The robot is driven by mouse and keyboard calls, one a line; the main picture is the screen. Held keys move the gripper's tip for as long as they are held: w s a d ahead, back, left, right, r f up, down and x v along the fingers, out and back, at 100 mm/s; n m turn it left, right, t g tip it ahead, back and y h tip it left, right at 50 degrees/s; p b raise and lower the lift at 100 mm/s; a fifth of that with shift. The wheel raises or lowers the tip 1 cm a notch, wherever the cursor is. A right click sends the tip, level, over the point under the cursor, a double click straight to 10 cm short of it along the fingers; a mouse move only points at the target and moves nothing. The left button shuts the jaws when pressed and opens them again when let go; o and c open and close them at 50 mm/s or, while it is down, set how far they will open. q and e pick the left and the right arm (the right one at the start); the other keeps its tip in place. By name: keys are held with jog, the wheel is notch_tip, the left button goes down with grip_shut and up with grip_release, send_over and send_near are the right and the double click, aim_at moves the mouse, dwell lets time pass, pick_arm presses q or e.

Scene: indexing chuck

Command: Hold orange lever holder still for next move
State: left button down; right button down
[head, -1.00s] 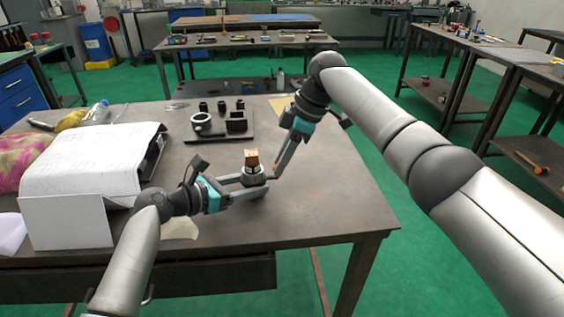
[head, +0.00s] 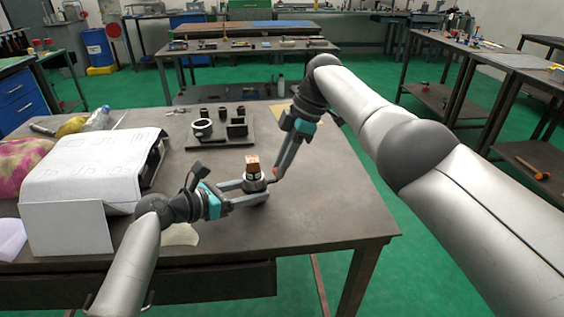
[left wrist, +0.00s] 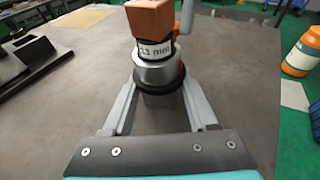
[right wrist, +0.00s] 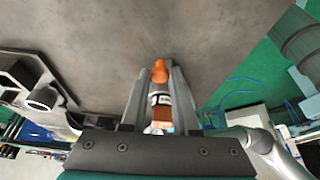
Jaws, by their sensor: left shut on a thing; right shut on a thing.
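The lever holder (head: 253,176) stands upright on the table, a short silver and dark cylinder with a "13 mm" label and an orange-brown block (head: 253,164) on top. My left gripper (left wrist: 160,92) is shut on the holder's lower body, one finger on each side. The holder's silver ring (left wrist: 157,73) shows between them in the left wrist view. My right gripper (head: 273,179) reaches down from the back right and is shut at an orange lever end (right wrist: 159,72), seen between its fingers in the right wrist view. The exact contact there is partly hidden.
A black fixture plate (head: 221,139) with a ring and several dark blocks lies behind. A white paper-covered box (head: 85,190) stands at the left. The table (head: 320,215) is clear at front right. An orange bottle (left wrist: 302,50) shows beyond the table.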

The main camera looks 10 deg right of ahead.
jog(key=shift+a+r, duration=0.1)
jog(key=c, duration=0.7)
grip_release()
jog(key=shift+s, duration=0.1)
jog(key=shift+o, duration=0.2)
jog(key=v, duration=0.7)
jog(key=shift+r, duration=0.15)
jog(key=shift+c, duration=0.2)
